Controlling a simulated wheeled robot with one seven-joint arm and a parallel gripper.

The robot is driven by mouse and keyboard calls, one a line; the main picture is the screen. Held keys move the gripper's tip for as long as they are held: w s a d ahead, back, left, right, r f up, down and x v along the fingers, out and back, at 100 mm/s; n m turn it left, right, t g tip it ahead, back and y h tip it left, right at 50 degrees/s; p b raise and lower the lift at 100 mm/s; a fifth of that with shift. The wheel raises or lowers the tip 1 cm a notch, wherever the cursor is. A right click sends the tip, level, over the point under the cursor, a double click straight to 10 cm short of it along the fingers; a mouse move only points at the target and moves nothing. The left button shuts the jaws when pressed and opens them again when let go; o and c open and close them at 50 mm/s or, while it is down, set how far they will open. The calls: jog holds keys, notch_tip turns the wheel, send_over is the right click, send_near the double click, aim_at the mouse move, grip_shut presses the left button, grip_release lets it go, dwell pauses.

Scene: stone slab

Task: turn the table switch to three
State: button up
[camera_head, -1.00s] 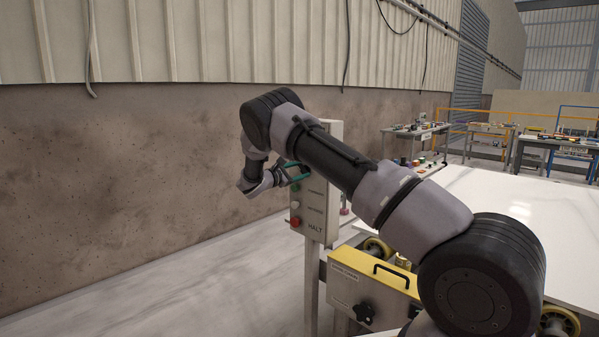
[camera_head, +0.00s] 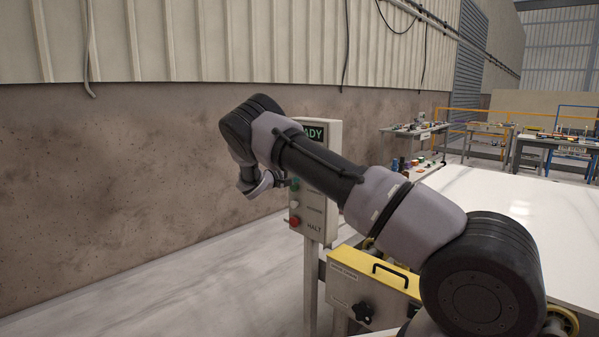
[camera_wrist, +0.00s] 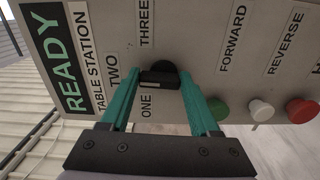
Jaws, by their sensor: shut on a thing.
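The table switch is a black knob (camera_wrist: 164,68) on the grey control panel (camera_wrist: 205,45), seen close up in the wrist view. The labels ONE, TWO and THREE stand around it. My gripper (camera_wrist: 161,82) has its teal fingers on either side of the knob's black grip and is shut on it. The knob's pointing direction is not clear. In the head view my gripper (camera_head: 284,182) is at the panel's front (camera_head: 318,215), and my arm hides the knob.
A green, a white and a red button (camera_wrist: 301,111) sit beside the switch, near the FORWARD and REVERSE labels. A lit READY display (camera_wrist: 56,58) is at the panel's other end. A white slab (camera_head: 510,215) lies right of the panel; floor to its left is clear.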

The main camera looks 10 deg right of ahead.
jog(key=m, duration=0.7)
jog(key=f+m, duration=0.1)
jog(key=m, duration=0.3)
jog(key=shift+s, duration=0.1)
jog(key=shift+m, duration=0.3)
dwell(0.3)
jog(key=o, duration=1.4)
jog(key=shift+r, duration=0.1)
jog(key=shift+c, duration=0.2)
jog(key=v, duration=1)
jog(key=shift+s+a, duration=0.25)
jog(key=shift+a, duration=0.05)
